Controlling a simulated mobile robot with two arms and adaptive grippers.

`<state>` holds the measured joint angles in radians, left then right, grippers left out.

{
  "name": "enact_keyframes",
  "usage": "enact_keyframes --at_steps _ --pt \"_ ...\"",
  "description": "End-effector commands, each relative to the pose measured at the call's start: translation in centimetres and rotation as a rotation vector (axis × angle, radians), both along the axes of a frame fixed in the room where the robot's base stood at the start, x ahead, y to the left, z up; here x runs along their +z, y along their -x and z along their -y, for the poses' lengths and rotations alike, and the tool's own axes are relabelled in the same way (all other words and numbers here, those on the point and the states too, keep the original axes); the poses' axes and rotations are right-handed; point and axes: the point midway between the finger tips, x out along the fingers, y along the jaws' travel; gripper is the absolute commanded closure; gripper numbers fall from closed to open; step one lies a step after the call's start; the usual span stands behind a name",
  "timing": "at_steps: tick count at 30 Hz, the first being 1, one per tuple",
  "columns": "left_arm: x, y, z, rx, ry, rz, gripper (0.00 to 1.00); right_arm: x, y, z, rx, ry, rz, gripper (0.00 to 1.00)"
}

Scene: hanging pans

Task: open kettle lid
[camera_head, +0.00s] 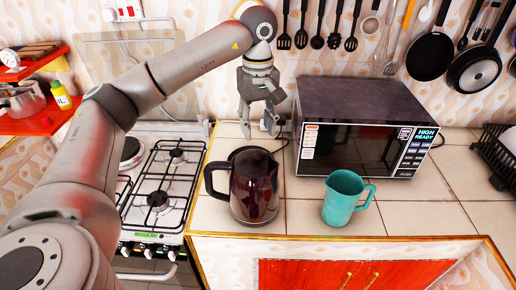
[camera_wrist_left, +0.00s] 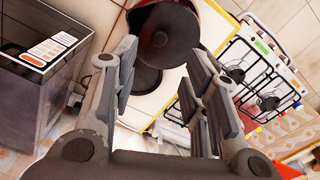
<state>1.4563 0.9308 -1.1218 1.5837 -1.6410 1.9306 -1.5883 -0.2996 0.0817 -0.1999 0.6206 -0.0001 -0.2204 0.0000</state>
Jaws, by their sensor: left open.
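The dark red kettle (camera_head: 254,188) stands upright on the tiled counter, with its black handle (camera_head: 212,178) on the left. Its dark top faces up, and I cannot tell from the head view whether the lid is open. My left gripper (camera_head: 258,122) is open and empty, pointing down above and behind the kettle, apart from it. In the left wrist view, the kettle (camera_wrist_left: 206,28) is at the top, beyond the open fingers, with its dark round top partly cut off by the frame. My right gripper is not in view.
A teal jug (camera_head: 343,198) stands right of the kettle. A black microwave (camera_head: 355,125) is behind the jug, close to the gripper's right. The gas stove (camera_head: 165,180) is on the left. Pans (camera_head: 473,69) and utensils (camera_head: 317,42) hang on the wall.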

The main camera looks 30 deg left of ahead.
Motion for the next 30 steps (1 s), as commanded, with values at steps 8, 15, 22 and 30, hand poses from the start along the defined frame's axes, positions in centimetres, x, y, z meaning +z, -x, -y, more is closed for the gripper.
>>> enact_keyframes --at_steps 8,15,22,30 --pt "-5.2 0.1 0.0 0.0 0.001 -0.004 0.58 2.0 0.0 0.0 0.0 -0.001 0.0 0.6" --pt "-8.0 0.1 0.0 0.001 0.002 -0.001 0.58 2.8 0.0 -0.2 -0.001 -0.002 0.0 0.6" --pt "-8.6 0.0 0.1 0.0 0.003 0.0 0.58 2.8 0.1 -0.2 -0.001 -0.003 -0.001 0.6" --pt "-8.6 0.0 0.1 0.001 0.003 0.001 0.78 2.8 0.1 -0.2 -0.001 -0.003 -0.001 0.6"
